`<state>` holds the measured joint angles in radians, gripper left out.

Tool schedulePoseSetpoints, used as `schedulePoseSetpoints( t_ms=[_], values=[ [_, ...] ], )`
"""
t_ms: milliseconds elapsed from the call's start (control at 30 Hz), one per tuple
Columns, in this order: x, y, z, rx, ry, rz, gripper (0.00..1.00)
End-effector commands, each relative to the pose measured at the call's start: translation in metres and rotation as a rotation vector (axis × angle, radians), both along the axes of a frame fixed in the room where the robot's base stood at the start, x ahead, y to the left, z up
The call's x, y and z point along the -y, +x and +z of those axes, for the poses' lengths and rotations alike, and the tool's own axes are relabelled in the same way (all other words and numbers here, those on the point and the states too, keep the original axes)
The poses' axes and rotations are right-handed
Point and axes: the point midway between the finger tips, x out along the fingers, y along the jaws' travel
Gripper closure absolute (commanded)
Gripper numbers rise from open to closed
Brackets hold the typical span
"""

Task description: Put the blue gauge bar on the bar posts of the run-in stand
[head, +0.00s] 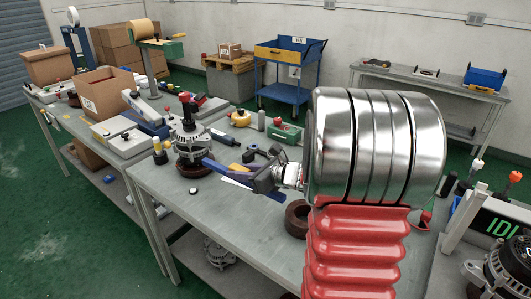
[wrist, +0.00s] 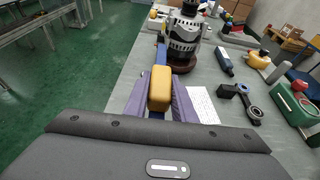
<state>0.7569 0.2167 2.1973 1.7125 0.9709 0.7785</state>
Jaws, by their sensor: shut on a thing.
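My gripper (head: 222,169) reaches over the near table, its two purple fingers closed on a yellow block (wrist: 160,90) in the wrist view. The blue gauge bar (wrist: 161,50) appears as a narrow blue strip beyond that block, with a little blue just below it; the block seems to be its grip. The fingers and block hide most of the bar. An alternator (head: 190,140) on a brown round base stands just beyond the fingertips; it also shows in the wrist view (wrist: 185,32). A stand with a green lettered display (head: 500,228) at right may be the run-in stand; its bar posts are not clear.
A white sheet (wrist: 202,105), a dark ringed part (wrist: 243,102) and a green box (wrist: 296,102) lie right of the gripper. A brown ring (head: 297,218) lies near my arm. Another alternator (head: 516,262) stands at lower right. The table's left edge drops to green floor.

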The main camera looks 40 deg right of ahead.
Motion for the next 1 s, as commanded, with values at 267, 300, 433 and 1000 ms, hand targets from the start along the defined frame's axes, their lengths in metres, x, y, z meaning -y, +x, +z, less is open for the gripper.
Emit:
schedulePoseSetpoints(
  t_ms=[267,300,433,1000],
  values=[
    [-0.091,0.008,-0.044,-0.002,0.004,0.012,1.0],
    [-0.102,0.009,-0.05,-0.003,0.003,0.013,1.0],
    [-0.137,0.009,-0.069,-0.002,0.001,0.014,1.0],
    [-0.222,0.004,-0.122,0.002,-0.001,0.003,1.0]
  ],
)
